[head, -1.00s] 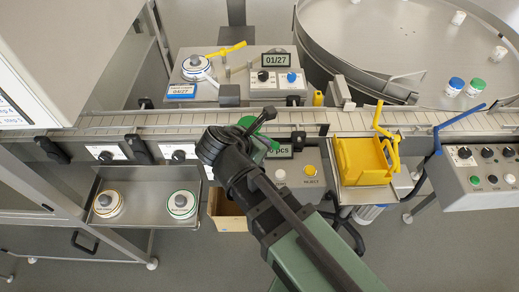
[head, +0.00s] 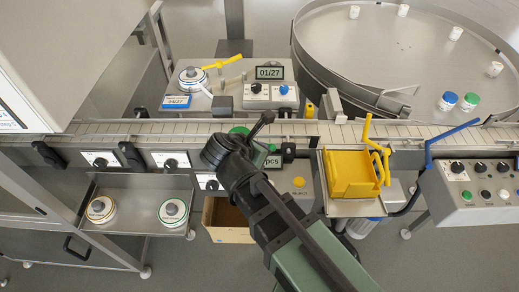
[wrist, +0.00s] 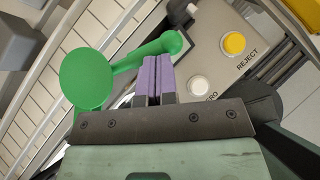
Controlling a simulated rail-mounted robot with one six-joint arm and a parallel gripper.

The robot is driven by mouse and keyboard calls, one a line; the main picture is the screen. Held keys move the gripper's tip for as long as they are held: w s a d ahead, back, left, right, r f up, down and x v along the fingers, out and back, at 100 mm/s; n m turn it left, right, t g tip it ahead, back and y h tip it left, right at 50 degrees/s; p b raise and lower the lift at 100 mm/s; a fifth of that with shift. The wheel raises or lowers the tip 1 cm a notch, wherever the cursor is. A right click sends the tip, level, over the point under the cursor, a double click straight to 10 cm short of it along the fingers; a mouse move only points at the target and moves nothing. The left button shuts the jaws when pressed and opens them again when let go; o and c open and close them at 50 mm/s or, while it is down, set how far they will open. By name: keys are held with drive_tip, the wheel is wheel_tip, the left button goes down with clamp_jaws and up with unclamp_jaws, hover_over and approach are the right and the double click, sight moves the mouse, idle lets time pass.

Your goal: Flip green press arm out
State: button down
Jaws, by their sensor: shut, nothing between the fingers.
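The green press arm shows in the wrist view as a large round disc (wrist: 87,82) with a bar running right to a rounded knob (wrist: 174,42). My gripper (wrist: 158,62) has its purple fingers together, with nothing between them. In the wrist view the fingertips overlap the lower edge of the green bar near the knob; I cannot tell whether they touch it. In the head view my gripper (head: 264,121) is over the near side of the conveyor, and only a bit of the green press arm (head: 239,130) shows behind it.
The conveyor (head: 130,128) runs across behind the gripper. A display reading "pcs" is partly hidden by my arm. The REJECT button (head: 298,182) and a yellow bin (head: 350,178) are to the right. Two round parts sit on a metal tray (head: 140,211) at left.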

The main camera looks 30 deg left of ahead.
drive_tip(key=s+r+p, duration=0.7)
drive_tip(key=s, duration=0.4)
drive_tip(key=shift+s, duration=0.2)
